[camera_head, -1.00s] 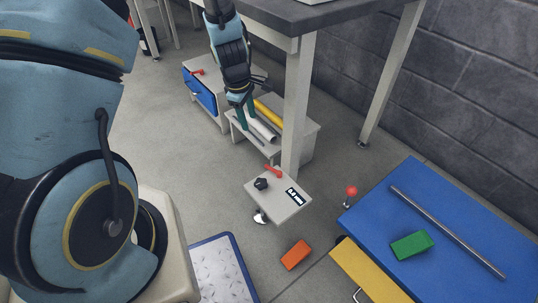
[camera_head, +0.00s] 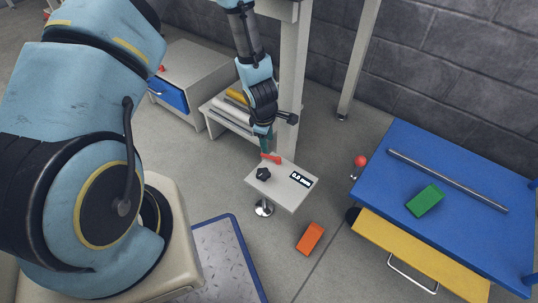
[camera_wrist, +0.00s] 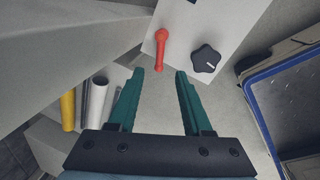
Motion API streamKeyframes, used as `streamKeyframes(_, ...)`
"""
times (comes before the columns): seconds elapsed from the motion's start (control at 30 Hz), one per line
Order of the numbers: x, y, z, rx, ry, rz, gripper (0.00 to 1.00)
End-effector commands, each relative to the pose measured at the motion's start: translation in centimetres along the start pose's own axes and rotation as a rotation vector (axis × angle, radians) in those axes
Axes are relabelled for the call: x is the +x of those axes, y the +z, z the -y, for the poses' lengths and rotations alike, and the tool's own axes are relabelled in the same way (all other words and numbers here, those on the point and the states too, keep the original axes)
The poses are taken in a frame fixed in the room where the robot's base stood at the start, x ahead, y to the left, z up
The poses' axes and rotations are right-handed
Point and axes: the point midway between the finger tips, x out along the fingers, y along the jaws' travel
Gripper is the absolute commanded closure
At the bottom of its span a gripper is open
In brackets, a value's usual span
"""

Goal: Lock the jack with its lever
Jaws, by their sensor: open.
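The jack's lever (camera_head: 271,158) is a short red handle on top of a small light-grey plate (camera_head: 283,194), which also bears a black star knob (camera_head: 263,173) and a black-and-white label (camera_head: 301,180). A round metal foot (camera_head: 264,208) shows below the plate. My gripper (camera_head: 266,148) is open, pointing down just above the lever. In the wrist view my gripper (camera_wrist: 166,72) has its two green fingers apart. The red lever (camera_wrist: 161,50) lies just beyond the fingertips, nearer the left one, with nothing held. The star knob (camera_wrist: 206,59) is right of it.
A rack with yellow and white rolls (camera_head: 232,108) is behind. An orange block (camera_head: 310,238) lies on the floor. A blue table (camera_head: 450,165) with a green block is at right.

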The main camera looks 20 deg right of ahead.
Motion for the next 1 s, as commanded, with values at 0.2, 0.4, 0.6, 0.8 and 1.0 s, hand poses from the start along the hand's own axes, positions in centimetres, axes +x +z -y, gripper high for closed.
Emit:
streamKeyframes(0.2, 4.6, 0.0, 0.1, -0.002, -0.002, 0.000, 0.50)
streamKeyframes(0.4, 7.4, 0.0, 0.1, -0.001, -0.001, 0.001, 0.50)
streamKeyframes(0.6, 8.5, 0.0, 0.0, 0.000, 0.000, 0.000, 0.50)
streamKeyframes(0.8, 8.5, 0.0, 0.0, 0.000, 0.000, 0.000, 0.50)
streamKeyframes(1.0, 8.5, 0.0, 0.0, 0.000, 0.000, 0.000, 0.65)
